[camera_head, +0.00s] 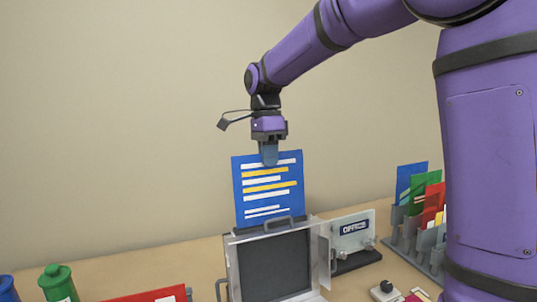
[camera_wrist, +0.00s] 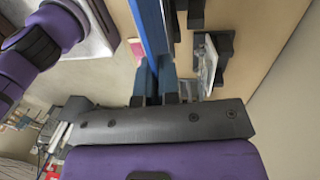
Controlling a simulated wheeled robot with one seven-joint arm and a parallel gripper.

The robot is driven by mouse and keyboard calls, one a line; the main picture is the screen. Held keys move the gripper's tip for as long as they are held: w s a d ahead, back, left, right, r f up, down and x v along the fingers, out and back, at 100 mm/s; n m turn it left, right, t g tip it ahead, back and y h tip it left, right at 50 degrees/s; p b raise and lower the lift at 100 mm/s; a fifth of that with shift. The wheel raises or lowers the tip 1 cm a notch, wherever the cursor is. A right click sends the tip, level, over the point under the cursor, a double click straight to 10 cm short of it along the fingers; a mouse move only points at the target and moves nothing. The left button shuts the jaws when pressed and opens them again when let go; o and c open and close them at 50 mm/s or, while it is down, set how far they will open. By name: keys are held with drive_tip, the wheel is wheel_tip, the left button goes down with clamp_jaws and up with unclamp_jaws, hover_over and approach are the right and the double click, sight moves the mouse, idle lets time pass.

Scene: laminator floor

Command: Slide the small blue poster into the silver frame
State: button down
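The small blue poster (camera_head: 267,193), with white and yellow lines, is upright in the head view. My gripper (camera_head: 269,158) is shut on its top edge from above. In the wrist view the poster (camera_wrist: 150,25) shows nearly edge-on as a blue strip running from the fingers (camera_wrist: 158,88). The silver frame (camera_head: 319,262), with a dark panel and a handle on top, stands on the table below the poster. The poster's lower edge is at the frame's top, partly behind the handle. I cannot tell whether it is inside the frame's slot.
A clear "OFFICE" sign (camera_head: 353,232) on a dark base stands right of the frame. A grey rack (camera_head: 407,240) holds several coloured cards farther right. A green bottle (camera_head: 58,282), a blue bottle (camera_head: 7,288) and a red board (camera_head: 150,295) are at lower left.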

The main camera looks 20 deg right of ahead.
sight(272, 212)
drive_tip(key=shift+s+f, duration=0.15)
drive_tip(key=shift+f, duration=0.8)
drive_tip(key=shift+s+f, duration=0.3)
drive_tip(key=shift+f, duration=1.45)
drive_tip(key=shift+s+f, duration=0.35)
drive_tip(key=shift+f, duration=1.45)
drive_tip(key=shift+s+f, duration=0.3)
drive_tip(key=shift+f, duration=1.45)
